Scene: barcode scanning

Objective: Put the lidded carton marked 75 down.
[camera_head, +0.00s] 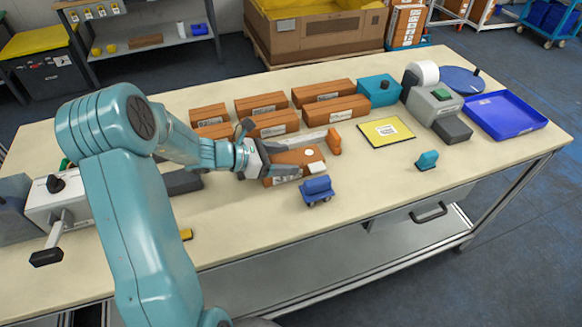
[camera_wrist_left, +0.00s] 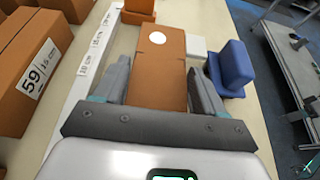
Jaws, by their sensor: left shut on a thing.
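My left gripper (camera_head: 283,160) is shut on a brown carton (camera_head: 300,156) with a white round spot on top. The number on this carton cannot be read. In the left wrist view the carton (camera_wrist_left: 158,75) lies lengthwise between the two fingers of the gripper (camera_wrist_left: 163,85), with its far end sticking out beyond them. In the head view it is level and at or just above the tabletop; I cannot tell whether it touches. The gripper hides part of it. My right gripper is not in view.
A white measuring strip (camera_wrist_left: 95,60) with an orange end (camera_head: 334,142) runs beside the carton. A small white block (camera_head: 316,167) and a blue wheeled piece (camera_head: 316,191) stand close on the other side. Several brown cartons (camera_head: 330,108) stand behind.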

